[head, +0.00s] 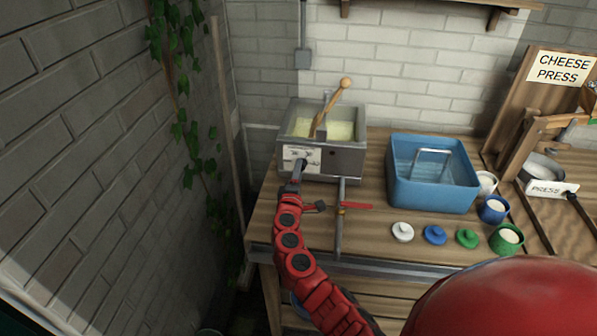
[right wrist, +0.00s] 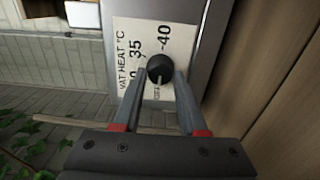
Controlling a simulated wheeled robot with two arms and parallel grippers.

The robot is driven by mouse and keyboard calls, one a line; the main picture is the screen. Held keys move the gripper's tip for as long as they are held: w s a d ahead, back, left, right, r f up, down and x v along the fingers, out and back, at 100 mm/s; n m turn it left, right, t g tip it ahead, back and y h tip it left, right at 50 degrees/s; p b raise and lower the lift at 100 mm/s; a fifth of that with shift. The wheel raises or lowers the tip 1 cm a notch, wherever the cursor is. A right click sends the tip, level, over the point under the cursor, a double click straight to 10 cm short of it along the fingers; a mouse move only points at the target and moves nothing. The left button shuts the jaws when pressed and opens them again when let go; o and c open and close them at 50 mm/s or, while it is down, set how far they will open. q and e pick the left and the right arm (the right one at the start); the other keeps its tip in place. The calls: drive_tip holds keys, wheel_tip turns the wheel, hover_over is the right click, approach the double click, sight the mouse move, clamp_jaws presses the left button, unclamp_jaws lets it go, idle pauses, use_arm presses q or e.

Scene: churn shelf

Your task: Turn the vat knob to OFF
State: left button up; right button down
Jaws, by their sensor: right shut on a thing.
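The vat (head: 345,160) is a steel box at the back left of the wooden bench, with pale yellow contents and a wooden-handled tool in it. Its white dial plate (head: 313,154) is on the front; in the right wrist view the plate (right wrist: 130,45) reads VAT HEAT °C with 35 and 40. The black round vat knob (right wrist: 159,66) sits on this plate. My right gripper (right wrist: 162,78) is shut on the knob, one finger on each side. In the head view my right gripper (head: 300,165) reaches the plate and hides the knob. A pale mark shows on the knob's lower side. My left gripper is out of view.
A drain pipe with a red lever (head: 356,206) stands right of my right arm. A blue basin (head: 432,200), several small pots and lids, and the cheese press (head: 540,100) are further right. A brick wall with ivy (head: 190,130) is on the left.

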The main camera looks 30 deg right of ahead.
drive_tip(key=shift+f, duration=0.1)
drive_tip(key=shift+c, duration=2.4)
unclamp_jaws()
drive_tip(key=b+v, duration=0.3)
drive_tip(key=v, duration=1.4)
drive_tip(key=shift+s+a, duration=0.15)
drive_tip(key=shift+s, duration=0.05)
